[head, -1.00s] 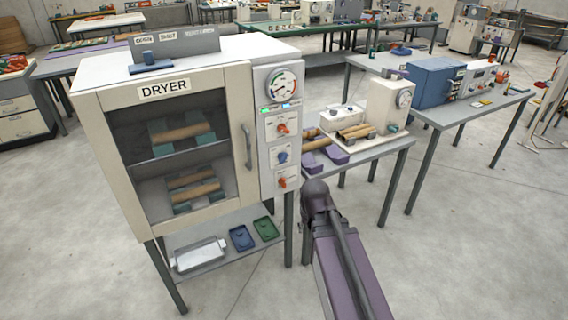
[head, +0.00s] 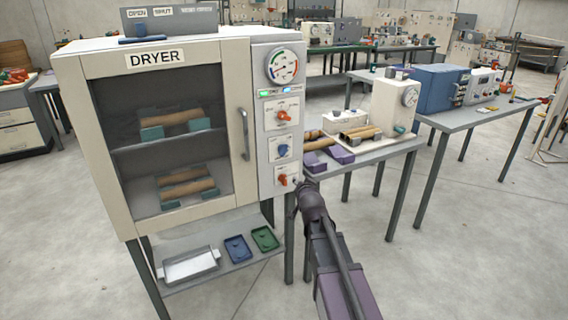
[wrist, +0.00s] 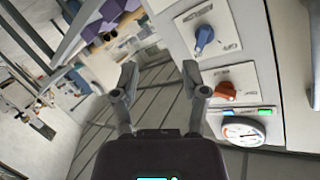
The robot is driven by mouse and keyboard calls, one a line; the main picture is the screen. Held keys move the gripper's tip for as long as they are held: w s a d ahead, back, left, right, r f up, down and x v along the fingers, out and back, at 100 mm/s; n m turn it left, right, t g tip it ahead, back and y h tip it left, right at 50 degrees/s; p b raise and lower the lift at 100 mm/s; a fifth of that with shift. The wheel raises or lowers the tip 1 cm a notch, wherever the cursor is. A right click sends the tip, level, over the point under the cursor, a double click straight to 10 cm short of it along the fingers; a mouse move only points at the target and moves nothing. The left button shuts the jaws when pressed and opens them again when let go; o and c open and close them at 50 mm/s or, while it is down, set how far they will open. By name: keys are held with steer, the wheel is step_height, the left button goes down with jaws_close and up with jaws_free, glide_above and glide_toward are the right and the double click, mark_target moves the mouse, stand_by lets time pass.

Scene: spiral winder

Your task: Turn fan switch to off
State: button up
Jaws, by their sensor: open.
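The dryer (head: 70,120) stands at the left with a control panel on its right side. The panel carries an upper orange switch (head: 283,115), a blue switch (head: 282,151) and a lower orange switch (head: 283,180). Their labels are too small to read, so I cannot tell which is the fan switch. The wrist view shows the panel inverted, with the blue switch (wrist: 204,38) and upper orange switch (wrist: 226,91) right of my fingers. My gripper (wrist: 159,72) is open and empty, apart from the switches. In the head view its end is close to the panel's lower right edge.
The dryer door is closed, with a vertical handle (head: 244,134). A gauge (head: 283,66) and lit indicators sit above the switches. A table (head: 395,150) with rolls and a cream machine (head: 395,103) stands right of the panel. Trays lie on the shelf below.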

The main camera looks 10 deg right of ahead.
mark_target(287, 150)
steer(key=shift+w+a+m+t+y+b, duration=0.35)
steer(key=shift+w+t+b, duration=0.4)
steer(key=shift+t+b, duration=0.55)
steer(key=shift+w+a+m+t+y+b, duration=0.15)
steer(key=shift+w+t+y+b, duration=0.5)
steer(key=shift+b, duration=1)
steer(key=shift+w+a+m+t+y+b, duration=0.1)
steer(key=shift+w+a+t+y+b, duration=0.15)
steer(key=shift+w+t+b, duration=0.95)
steer(key=shift+s+r, duration=0.1)
steer(key=shift+s, duration=0.15)
steer(key=p+x, duration=0.3)
steer(key=x, duration=1)
steer(key=shift+w+r, duration=0.2)
steer(key=shift+w, duration=0.1)
